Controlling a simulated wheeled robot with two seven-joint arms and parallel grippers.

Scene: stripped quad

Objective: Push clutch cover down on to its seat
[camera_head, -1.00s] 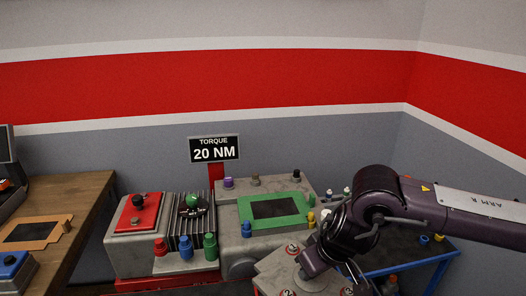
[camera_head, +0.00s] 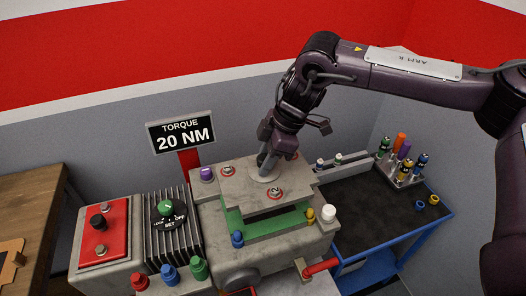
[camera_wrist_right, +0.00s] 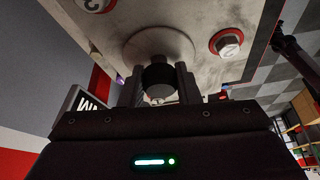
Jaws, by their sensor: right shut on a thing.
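The clutch cover (camera_head: 245,203) is a grey plate with numbered, red-ringed bolts and a round central boss. It lies over the green-edged seat (camera_head: 268,225) on the grey engine block. A strip of green shows below its front edge; I cannot tell whether they touch. My right gripper (camera_head: 265,162) comes down from above and is shut on the knob at the cover's centre. In the right wrist view, the fingers (camera_wrist_right: 158,88) stand either side of the dark knob (camera_wrist_right: 158,77), below the cover's pale underside-lit face (camera_wrist_right: 190,20). My left gripper is not in view.
A "TORQUE 20 NM" sign (camera_head: 181,133) stands behind the block. A red panel (camera_head: 100,232) and finned unit (camera_head: 167,230) stand left. Coloured knobs surround the seat, including a white one (camera_head: 328,213). A red-handled lever (camera_head: 320,267) is at front right, near a blue-framed bench (camera_head: 395,240).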

